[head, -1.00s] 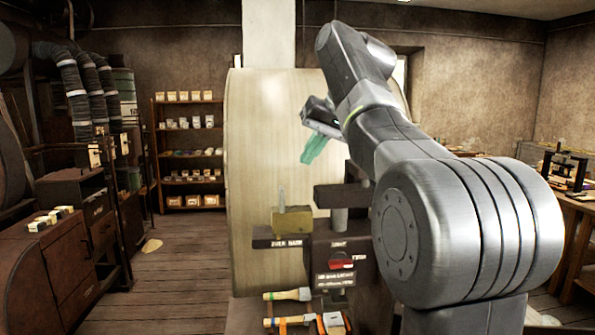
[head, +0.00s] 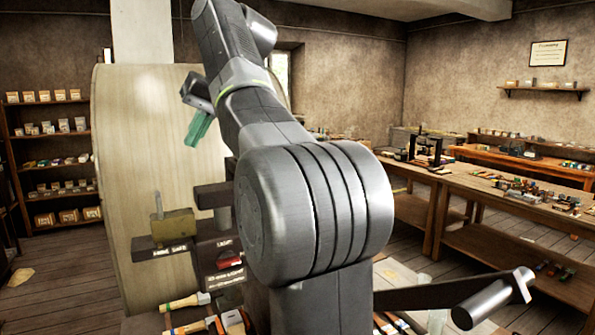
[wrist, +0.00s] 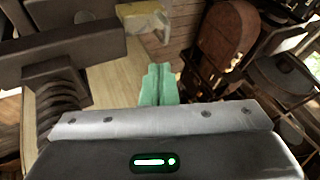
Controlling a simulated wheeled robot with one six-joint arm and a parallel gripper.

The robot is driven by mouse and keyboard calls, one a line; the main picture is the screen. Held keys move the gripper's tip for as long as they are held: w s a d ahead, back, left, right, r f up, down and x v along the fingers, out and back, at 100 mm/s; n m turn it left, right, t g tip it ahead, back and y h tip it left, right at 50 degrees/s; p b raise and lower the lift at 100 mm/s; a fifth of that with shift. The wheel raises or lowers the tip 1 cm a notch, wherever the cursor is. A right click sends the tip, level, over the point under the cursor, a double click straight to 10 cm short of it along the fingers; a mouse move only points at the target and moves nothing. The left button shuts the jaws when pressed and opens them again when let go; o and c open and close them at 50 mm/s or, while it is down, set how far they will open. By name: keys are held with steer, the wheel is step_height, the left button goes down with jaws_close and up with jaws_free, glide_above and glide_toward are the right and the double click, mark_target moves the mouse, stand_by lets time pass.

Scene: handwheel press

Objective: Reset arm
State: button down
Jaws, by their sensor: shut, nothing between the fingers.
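My gripper (head: 199,130) hangs at the end of my raised grey arm in the head view, in front of the large pale cylinder. Its green fingers are together and hold nothing. The green fingers also show in the wrist view (wrist: 158,85), pressed side by side. Below the gripper in the head view is the dark press stand (head: 216,262) with a brass-coloured block (head: 172,227) on its ledge. My arm hides part of the press.
The large pale cylinder (head: 130,150) stands behind my gripper. Wooden-handled tools (head: 187,302) lie at the bottom. A long workbench (head: 500,190) with small items runs along the right. Shelves (head: 55,160) stand at the left.

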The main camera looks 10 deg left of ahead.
glide_above(174, 215)
step_height(174, 215, down, 10)
steer(key=shift+a+f+b, duration=0.1)
steer(key=shift+b, duration=0.35)
